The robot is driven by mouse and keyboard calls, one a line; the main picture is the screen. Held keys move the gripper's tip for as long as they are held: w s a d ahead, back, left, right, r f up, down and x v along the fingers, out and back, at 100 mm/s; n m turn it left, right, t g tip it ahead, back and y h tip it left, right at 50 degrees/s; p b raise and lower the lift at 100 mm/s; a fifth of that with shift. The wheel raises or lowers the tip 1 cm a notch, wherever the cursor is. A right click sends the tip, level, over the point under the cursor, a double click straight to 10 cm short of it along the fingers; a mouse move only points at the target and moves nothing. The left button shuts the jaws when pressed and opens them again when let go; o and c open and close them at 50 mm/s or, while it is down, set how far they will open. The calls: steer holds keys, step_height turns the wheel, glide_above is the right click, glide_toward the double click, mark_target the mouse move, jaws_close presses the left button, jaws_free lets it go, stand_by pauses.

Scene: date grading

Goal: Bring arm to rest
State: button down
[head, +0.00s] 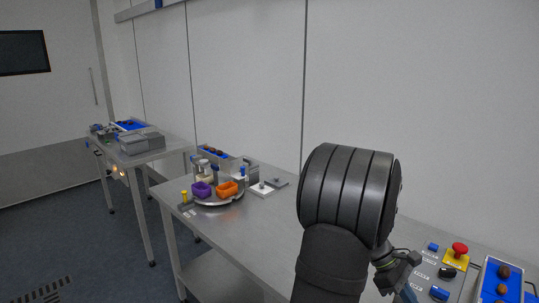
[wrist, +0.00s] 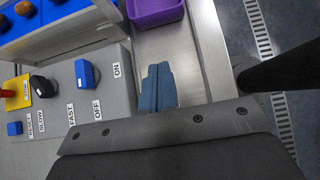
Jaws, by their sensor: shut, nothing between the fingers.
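My gripper shows in the wrist view (wrist: 158,72) as two blue fingers pressed together, with nothing between them. The fingers are over the bare metal table, to the right of the grey control panel (wrist: 105,100). In the head view my arm stands in front of the table, and the gripper (head: 408,294) is low at the right, partly cut off by the bottom edge. It is left of the control panel (head: 426,270) there.
The panel carries a red stop button (head: 459,249) and several knobs. A purple bin (wrist: 152,12) lies ahead of the fingers. Purple (head: 201,190) and orange (head: 227,189) bins sit on a round tray farther left.

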steer(key=x, duration=0.8)
steer(key=shift+s+d+f, duration=0.15)
steer(key=shift+s, duration=0.1)
steer(key=shift+s+d, duration=1.15)
steer(key=shift+d, duration=0.05)
steer(key=shift+w+a, duration=0.65)
